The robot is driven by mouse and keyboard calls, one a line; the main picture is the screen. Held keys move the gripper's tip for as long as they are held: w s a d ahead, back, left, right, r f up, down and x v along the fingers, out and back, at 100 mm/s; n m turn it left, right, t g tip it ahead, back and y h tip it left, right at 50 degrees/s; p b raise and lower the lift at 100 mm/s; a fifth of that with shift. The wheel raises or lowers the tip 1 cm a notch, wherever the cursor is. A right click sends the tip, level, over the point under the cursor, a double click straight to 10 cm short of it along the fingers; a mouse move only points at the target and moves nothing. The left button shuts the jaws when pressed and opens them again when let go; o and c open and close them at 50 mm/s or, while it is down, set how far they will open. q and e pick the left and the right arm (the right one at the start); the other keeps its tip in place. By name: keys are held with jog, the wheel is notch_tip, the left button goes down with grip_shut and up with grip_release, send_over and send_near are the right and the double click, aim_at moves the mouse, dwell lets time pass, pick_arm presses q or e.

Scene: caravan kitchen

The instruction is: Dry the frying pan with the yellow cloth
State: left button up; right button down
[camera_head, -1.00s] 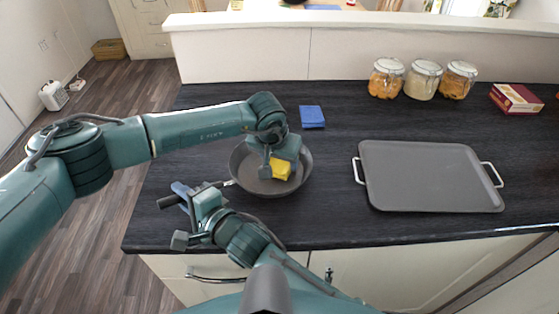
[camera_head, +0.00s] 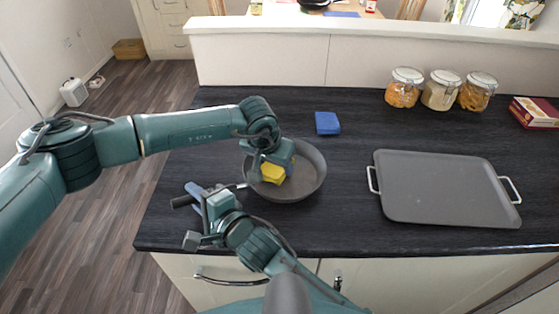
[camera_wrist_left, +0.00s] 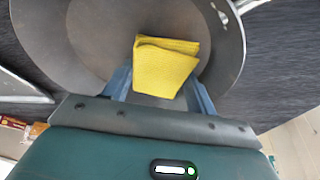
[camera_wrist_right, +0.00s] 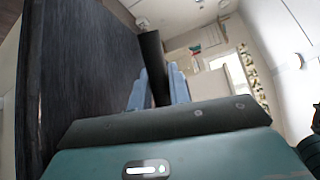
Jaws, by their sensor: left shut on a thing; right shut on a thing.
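The dark grey frying pan (camera_head: 306,178) sits on the black worktop at its left part, and it fills the top of the left wrist view (camera_wrist_left: 95,45). My left gripper (camera_head: 268,176) reaches down into the pan and is shut on the folded yellow cloth (camera_head: 273,173). The cloth also shows between the fingers in the left wrist view (camera_wrist_left: 165,65); whether it touches the pan floor is hard to tell. My right gripper (camera_head: 205,205) is shut on the pan's dark handle (camera_head: 184,200), which also shows between its fingers in the right wrist view (camera_wrist_right: 154,68).
A grey tray (camera_head: 440,188) with two handles lies to the right. The worktop between pan and tray is clear.

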aim_at(273, 174)
pick_arm(q)
jog(key=shift+s+a, duration=0.15)
jog(key=shift+s, duration=1.4)
jog(key=shift+s+d, duration=0.35)
jog(key=shift+d, duration=0.25)
jog(key=shift+s+d, duration=0.35)
jog(key=shift+d, duration=0.2)
jog(key=shift+w+d+f, duration=0.1)
jog(key=shift+w+d, duration=0.2)
jog(key=shift+d, duration=0.35)
jog(key=shift+w+d, duration=0.3)
jog(key=shift+d, duration=0.3)
jog(key=shift+w+a, duration=0.1)
jog(key=shift+w+a, duration=0.6)
jog(key=shift+a, duration=0.3)
jog(key=shift+w+a+r, duration=0.15)
jog(key=shift+r, duration=4.3)
